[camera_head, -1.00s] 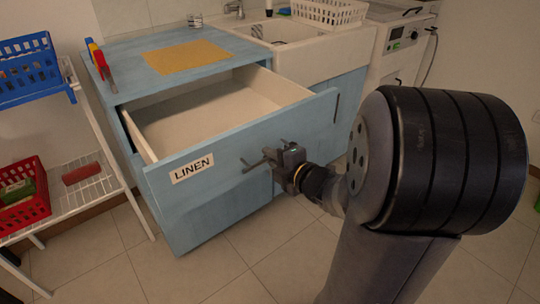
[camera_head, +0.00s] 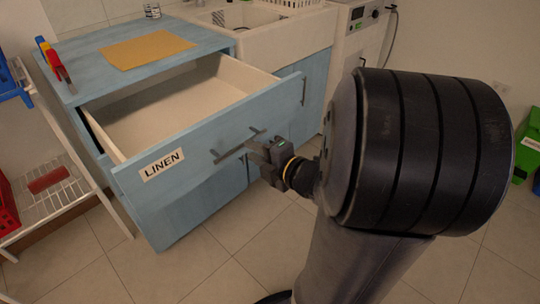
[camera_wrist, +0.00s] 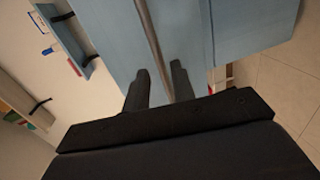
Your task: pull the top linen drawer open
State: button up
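The top linen drawer (camera_head: 205,137) is a light blue drawer with a LINEN label, and it stands well open with its empty-looking pale inside showing. Its dark bar handle (camera_head: 238,146) is on the front, and the bar also shows in the wrist view (camera_wrist: 149,30). My gripper (camera_head: 256,152) is in front of the handle, near its right part. In the wrist view my gripper (camera_wrist: 160,80) has its two fingers apart, with the bar running into the gap between them. The gap looks wider than the bar, so the fingers seem not to clamp it.
The blue cabinet (camera_head: 85,75) carries a tan cloth (camera_head: 148,51) and red, yellow and blue items (camera_head: 54,62) on top. A white sink (camera_head: 285,35) adjoins it at the right. A white wire rack (camera_head: 75,195) stands at the left. Tiled floor (camera_head: 235,225) is free in front.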

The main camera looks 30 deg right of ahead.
aim_at(241, 144)
jog(key=shift+p+v, duration=0.5)
jog(key=shift+v, duration=2.25)
jog(key=b+x, duration=0.2)
jog(key=x, duration=0.8)
jog(key=shift+w+a+b, duration=0.1)
jog(key=shift+w+b, duration=0.05)
jog(key=shift+b, duration=0.15)
jog(key=shift+w+a, duration=0.1)
jog(key=shift+w, duration=0.25)
